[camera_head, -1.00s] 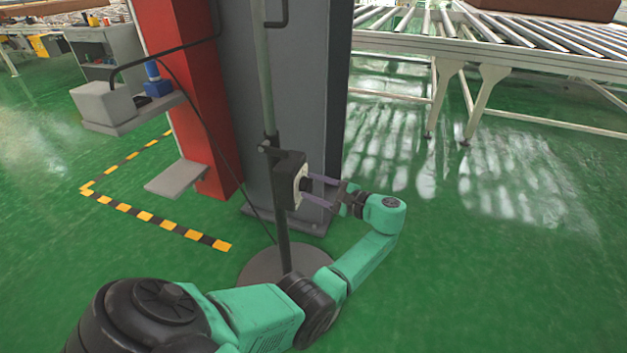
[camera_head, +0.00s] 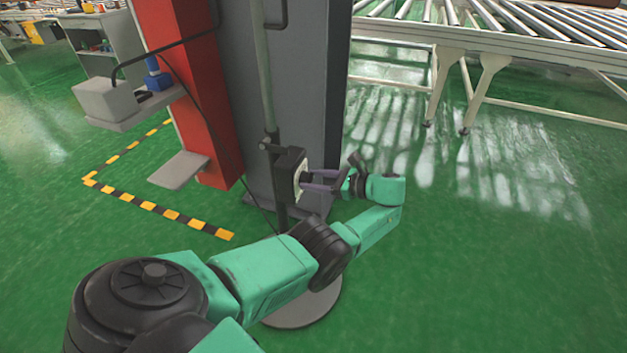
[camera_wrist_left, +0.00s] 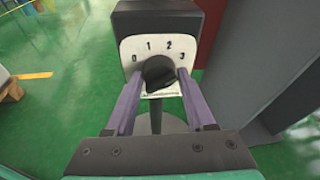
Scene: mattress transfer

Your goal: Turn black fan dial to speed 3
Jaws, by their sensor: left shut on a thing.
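The black fan dial (camera_wrist_left: 158,72) sits on a white plate (camera_wrist_left: 136,50) marked 0, 1, 2 and 3, on the front of a dark control box (camera_wrist_left: 155,20). In the left wrist view, my left gripper (camera_wrist_left: 159,76) has its two purple fingers on either side of the dial, shut on it. The dial's exact pointing direction is hard to tell. In the head view, my left gripper (camera_head: 309,180) reaches the box (camera_head: 288,168) from the right, and the dial is small there. My right gripper is not in view.
The box is on a pole (camera_head: 263,90) with a round base (camera_head: 305,308), partly behind my left arm. A grey column (camera_head: 300,60) and a red panel (camera_head: 195,90) stand behind. A roller conveyor (camera_head: 500,45) is at the back right. Green floor is clear at right.

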